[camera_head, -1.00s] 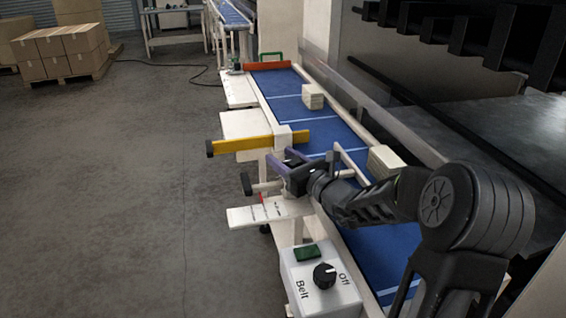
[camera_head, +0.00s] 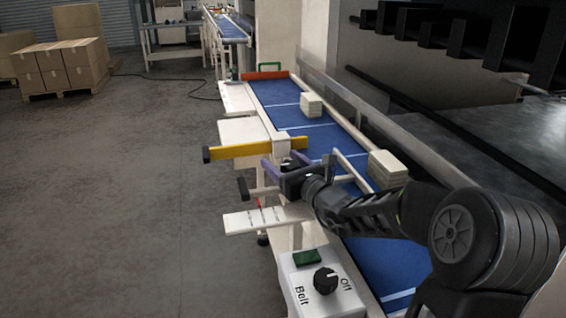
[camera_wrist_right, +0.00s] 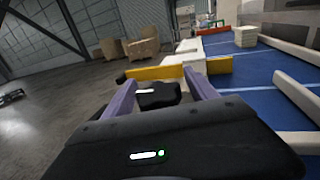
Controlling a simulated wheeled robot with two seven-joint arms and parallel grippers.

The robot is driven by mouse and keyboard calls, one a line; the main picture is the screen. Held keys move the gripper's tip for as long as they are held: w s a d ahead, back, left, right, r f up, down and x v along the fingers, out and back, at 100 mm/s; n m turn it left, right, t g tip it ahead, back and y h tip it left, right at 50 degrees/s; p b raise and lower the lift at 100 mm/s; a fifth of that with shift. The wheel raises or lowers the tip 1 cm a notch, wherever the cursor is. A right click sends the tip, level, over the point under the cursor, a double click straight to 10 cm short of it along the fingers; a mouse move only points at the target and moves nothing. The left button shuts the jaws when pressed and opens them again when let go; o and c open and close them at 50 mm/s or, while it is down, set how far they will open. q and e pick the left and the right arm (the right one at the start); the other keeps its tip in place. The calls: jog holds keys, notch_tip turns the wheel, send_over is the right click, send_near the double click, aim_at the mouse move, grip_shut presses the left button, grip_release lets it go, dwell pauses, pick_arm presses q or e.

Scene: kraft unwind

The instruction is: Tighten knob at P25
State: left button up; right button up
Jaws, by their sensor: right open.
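A black knob (camera_head: 243,188) sits at the end of a pale rod beside the belt, above a white scale plate (camera_head: 262,218) with a red pointer (camera_head: 259,202). The P25 mark is too small to read. My right gripper (camera_head: 267,171), with purple fingers, is open just right of this knob and partly covers the rod. In the right wrist view, the fingers (camera_wrist_right: 160,84) stand apart, with a dark piece (camera_wrist_right: 160,98) showing between them; I cannot tell whether they touch it. My left gripper is out of view.
A yellow bar (camera_head: 232,151) with a black end lies just beyond the gripper. The blue belt (camera_head: 318,136) carries pale stacks (camera_head: 388,166).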

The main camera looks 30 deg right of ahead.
jog(key=shift+s, duration=0.1)
jog(key=s, duration=0.2)
jog(key=s+b, duration=0.1)
jog(key=s, duration=0.4)
jog(key=shift+s+a, duration=0.25)
jog(key=shift+s, duration=0.05)
